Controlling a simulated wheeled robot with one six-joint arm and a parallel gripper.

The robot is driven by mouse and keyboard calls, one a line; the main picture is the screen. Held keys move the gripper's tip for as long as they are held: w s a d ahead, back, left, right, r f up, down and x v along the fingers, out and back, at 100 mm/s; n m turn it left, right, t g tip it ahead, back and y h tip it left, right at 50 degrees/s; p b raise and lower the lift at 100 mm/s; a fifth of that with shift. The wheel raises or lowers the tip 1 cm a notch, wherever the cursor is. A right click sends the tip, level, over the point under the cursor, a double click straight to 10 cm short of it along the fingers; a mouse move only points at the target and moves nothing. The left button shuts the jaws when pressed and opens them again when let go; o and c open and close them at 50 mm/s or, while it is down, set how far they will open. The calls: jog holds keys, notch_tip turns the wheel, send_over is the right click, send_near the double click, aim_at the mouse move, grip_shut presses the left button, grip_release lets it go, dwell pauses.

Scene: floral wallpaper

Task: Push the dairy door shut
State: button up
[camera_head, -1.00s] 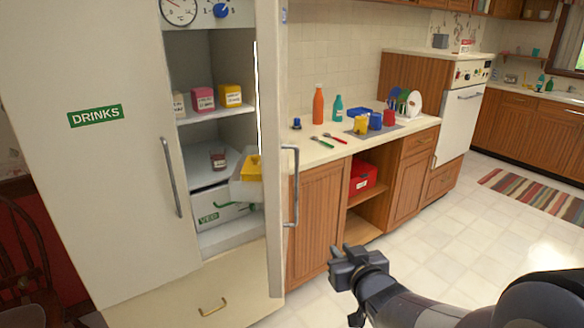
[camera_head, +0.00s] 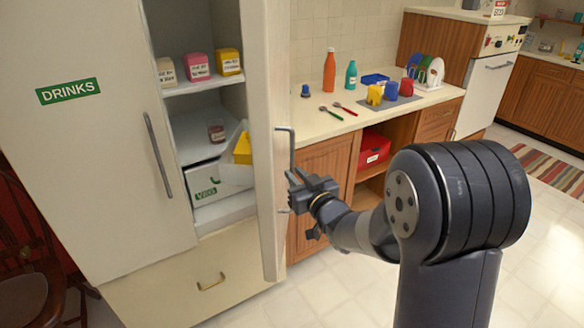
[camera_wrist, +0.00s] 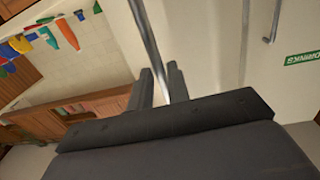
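The open fridge door (camera_head: 264,120) stands swung out, seen nearly edge-on in the head view. No dairy label shows on it. Its vertical metal handle (camera_head: 291,160) is on the outer face, on the right. My gripper (camera_head: 302,187) is at the lower part of this handle. In the wrist view the handle (camera_wrist: 146,38) runs down to my gripper (camera_wrist: 160,82), whose two fingers stand apart with the bar seemingly between them. Contact is hard to tell. The opened compartment (camera_head: 205,130) shows shelves and a white VEG drawer (camera_head: 203,180).
The closed DRINKS door (camera_head: 80,150) is on the left. Small boxes (camera_head: 197,66) stand on the upper shelf. A yellow item (camera_head: 243,149) sits by the door's inner side. A counter (camera_head: 325,110) with bottles and cups is to the right. The floor (camera_head: 340,290) in front is clear.

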jog(key=shift+x, duration=1.35)
jog(key=shift+c, duration=0.3)
grip_shut()
